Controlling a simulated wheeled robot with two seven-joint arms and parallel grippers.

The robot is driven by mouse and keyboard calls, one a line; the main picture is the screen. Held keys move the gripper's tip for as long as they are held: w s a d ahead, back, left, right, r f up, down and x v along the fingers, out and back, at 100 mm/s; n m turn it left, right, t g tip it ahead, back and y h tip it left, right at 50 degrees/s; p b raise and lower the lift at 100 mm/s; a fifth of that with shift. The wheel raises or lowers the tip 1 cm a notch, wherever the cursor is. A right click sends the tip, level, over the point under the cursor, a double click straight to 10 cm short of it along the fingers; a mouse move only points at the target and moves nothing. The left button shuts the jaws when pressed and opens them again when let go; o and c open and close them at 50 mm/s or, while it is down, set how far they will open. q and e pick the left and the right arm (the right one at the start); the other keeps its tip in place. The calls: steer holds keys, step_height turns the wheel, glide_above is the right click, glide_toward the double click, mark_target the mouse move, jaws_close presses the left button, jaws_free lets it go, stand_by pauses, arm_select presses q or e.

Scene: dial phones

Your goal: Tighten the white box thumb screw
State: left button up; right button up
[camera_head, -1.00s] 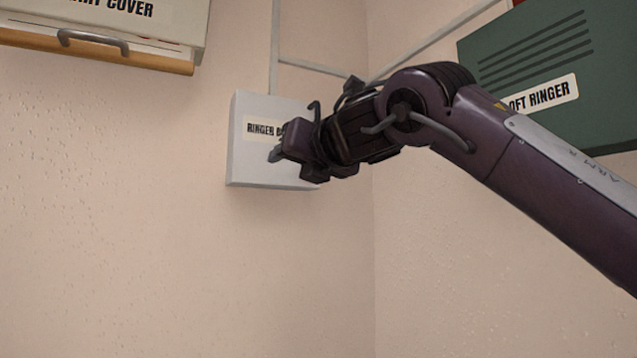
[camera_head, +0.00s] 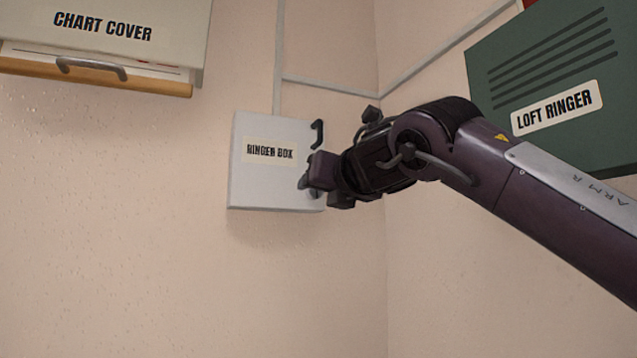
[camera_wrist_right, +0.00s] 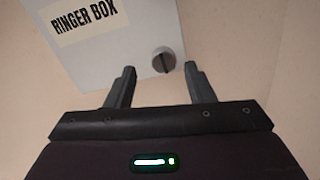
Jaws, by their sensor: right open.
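The white box (camera_head: 262,180), labelled RINGER BOX, hangs on the wall, and its face also shows in the right wrist view (camera_wrist_right: 105,50). A dark round thumb screw with a slot (camera_wrist_right: 164,60) sits near the box's edge in the right wrist view. My right gripper (camera_wrist_right: 158,68) is open, with its fingertips on either side of and just short of the screw, not closed on it. In the head view my right gripper (camera_head: 306,183) is at the box's lower right and hides the screw. My left gripper is not in view.
A dark handle (camera_head: 317,133) is on the box's upper right edge. A green LOFT RINGER box (camera_head: 560,75) is on the right wall behind my arm. A CHART COVER case (camera_head: 130,40) hangs upper left. Grey conduit runs above the box. The wall below is bare.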

mark_target(317, 192)
steer(key=shift+d+p+x, duration=0.1)
steer(key=shift+p+x, duration=0.25)
steer(key=shift+x, duration=0.55)
steer(key=shift+d+p+x, duration=0.15)
steer(key=shift+p+x, duration=0.15)
steer(key=shift+x, duration=0.6)
steer(key=c, duration=1)
